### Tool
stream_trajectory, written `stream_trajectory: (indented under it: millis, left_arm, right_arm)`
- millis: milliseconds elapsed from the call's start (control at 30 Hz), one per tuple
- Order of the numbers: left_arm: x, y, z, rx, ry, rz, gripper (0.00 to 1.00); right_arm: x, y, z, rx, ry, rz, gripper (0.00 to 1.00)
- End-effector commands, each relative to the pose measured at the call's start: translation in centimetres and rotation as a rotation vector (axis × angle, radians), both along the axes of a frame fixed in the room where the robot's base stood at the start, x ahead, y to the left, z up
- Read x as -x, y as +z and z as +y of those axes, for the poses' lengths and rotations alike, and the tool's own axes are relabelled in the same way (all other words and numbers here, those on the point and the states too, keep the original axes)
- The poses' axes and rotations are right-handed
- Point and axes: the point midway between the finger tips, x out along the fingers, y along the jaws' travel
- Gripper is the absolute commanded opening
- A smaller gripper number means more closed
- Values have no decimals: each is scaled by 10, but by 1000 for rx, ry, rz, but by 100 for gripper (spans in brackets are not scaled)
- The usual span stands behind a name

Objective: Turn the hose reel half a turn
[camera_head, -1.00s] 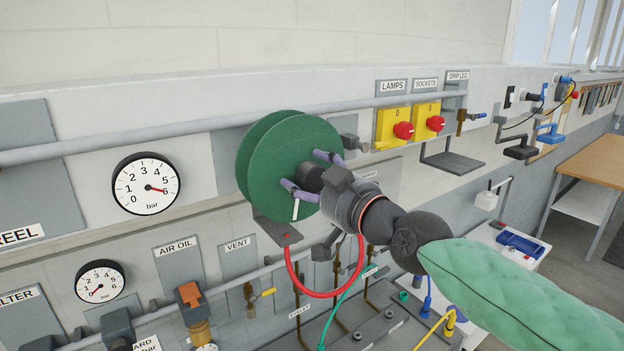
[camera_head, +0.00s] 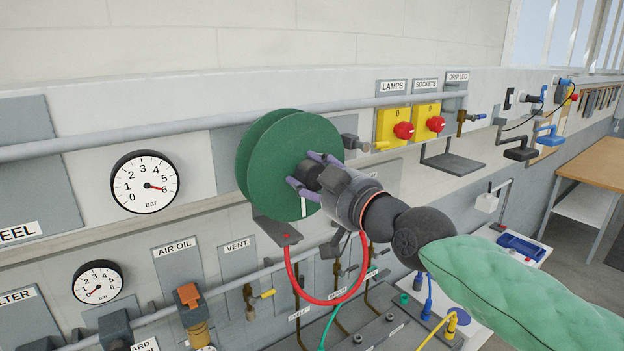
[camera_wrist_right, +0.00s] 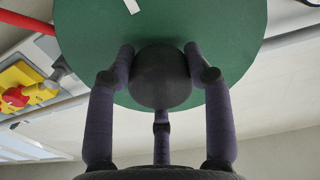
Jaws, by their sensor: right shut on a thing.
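The green hose reel (camera_head: 287,150) is mounted on the wall in the head view, with a white mark (camera_head: 304,207) low on its front face. My right gripper (camera_head: 305,172) is at the middle of the reel's face, its purple fingers closed around a dark round hub knob. In the right wrist view the fingers of the right gripper (camera_wrist_right: 160,70) sit around the dark knob (camera_wrist_right: 160,78), with the green reel (camera_wrist_right: 225,25) behind it. The white mark (camera_wrist_right: 132,5) shows at the top edge there. A red hose (camera_head: 325,300) hangs below the reel. My left gripper is not in view.
A grey pipe (camera_head: 150,130) runs along the wall behind the reel. Yellow switch boxes with red knobs (camera_head: 404,130) are to the right. A pressure gauge (camera_head: 145,182) is on the left. Valves and a grey bench (camera_head: 380,330) are below.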

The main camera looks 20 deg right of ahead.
Motion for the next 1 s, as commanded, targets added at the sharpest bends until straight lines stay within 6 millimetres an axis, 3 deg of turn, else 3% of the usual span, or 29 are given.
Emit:
stream_trajectory:
  millis: [33,133,167,200,233,667,1000]
  left_arm:
    - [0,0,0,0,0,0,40]
    - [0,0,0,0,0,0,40]
    - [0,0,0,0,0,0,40]
    - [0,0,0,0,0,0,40]
    - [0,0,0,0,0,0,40]
    - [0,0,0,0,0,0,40]
    - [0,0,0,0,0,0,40]
  right_arm:
    - [-2,-9,3,7,4,18,0]
    - [-2,-9,3,6,5,20,0]
    - [-2,-9,3,6,5,20,60]
    - [-2,-9,3,6,5,20,71]
    - [-2,-9,3,5,5,20,76]
    - [5,-3,-1,1,2,9,76]
    - [58,-3,-21,-1,1,7,76]
